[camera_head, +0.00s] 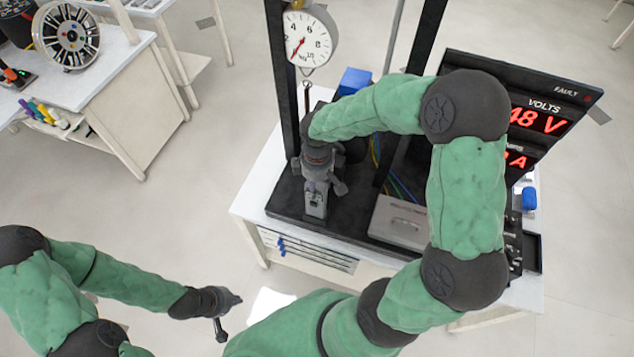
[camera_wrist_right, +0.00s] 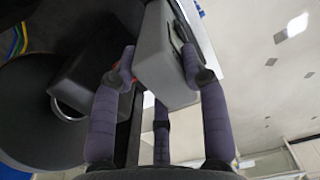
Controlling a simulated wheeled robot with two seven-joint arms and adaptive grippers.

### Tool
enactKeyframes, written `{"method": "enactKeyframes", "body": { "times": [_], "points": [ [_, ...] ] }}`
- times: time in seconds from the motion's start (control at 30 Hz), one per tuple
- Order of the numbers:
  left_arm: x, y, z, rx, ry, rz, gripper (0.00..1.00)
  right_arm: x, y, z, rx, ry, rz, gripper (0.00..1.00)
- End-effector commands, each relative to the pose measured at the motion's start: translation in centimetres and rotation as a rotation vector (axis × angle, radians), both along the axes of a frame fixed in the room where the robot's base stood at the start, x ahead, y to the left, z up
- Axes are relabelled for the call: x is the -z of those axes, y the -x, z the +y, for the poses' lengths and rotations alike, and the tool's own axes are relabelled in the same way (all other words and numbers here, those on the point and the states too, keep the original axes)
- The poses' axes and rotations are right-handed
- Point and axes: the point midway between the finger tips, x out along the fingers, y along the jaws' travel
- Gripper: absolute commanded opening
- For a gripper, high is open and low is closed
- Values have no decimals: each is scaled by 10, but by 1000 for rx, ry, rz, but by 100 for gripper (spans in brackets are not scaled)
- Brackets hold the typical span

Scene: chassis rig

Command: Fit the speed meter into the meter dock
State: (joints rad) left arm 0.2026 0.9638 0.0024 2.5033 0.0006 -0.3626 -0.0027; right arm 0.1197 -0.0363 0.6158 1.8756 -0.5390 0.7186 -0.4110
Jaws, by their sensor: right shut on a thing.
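My right gripper (camera_head: 318,188) reaches down at the front left of the black rig base (camera_head: 350,222). It is shut on a grey box-shaped piece, likely the speed meter (camera_head: 315,207). In the right wrist view, the fingers (camera_wrist_right: 158,72) clasp this grey box (camera_wrist_right: 165,55) from both sides, with a dark detail on its right face. I cannot make out the meter dock for certain, and the hand and arm cover part of the base. My left gripper (camera_head: 226,312) is empty over the floor at lower left, its fingers spread.
A round dial (camera_head: 308,40) hangs between the black posts above the right hand. A red-digit display panel (camera_head: 540,105) stands at the right. A grey box (camera_head: 400,220) sits on the base. In the wrist view, a dark block with a ring (camera_wrist_right: 85,88) is left of the fingers.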

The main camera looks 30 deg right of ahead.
Motion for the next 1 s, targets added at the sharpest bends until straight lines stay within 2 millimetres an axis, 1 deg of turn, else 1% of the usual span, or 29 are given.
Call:
{"method": "enactKeyframes", "body": {
  "times": [0.13, 0.17, 0.2, 0.23, 0.27, 0.57, 0.67, 0.77, 0.83, 1.0],
  "points": [
    [3, 0, 0, 0, 0, 0, 0, 4, 0, 0, 0, 0, 0, 0],
    [3, 0, 0, 0, 0, 0, 0, 4, 0, 0, 0, 1, -1, 47],
    [3, 0, 0, 0, 0, 0, 0, 3, 0, 0, 0, 1, -1, 59],
    [2, 0, 0, 0, 0, 0, 0, 3, 0, 0, 0, 1, -1, 67],
    [2, 0, 0, 0, 0, 0, 0, 3, 0, 0, 0, 1, -1, 72],
    [2, 0, 0, 0, 0, 0, 0, 3, 0, 0, 0, 0, 0, 72],
    [2, 0, 0, 0, 0, 0, 0, 0, 0, 0, 0, 1, -1, 72],
    [2, 0, 0, 0, 0, 0, 0, -11, -1, 0, 0, 1, -3, 72],
    [2, 0, 0, 0, 0, 0, 0, -21, -1, 0, 1, 1, -3, 72],
    [2, 0, 0, 0, 0, 0, 0, -56, -2, 0, 0, 1, -6, 72]
  ]
}}
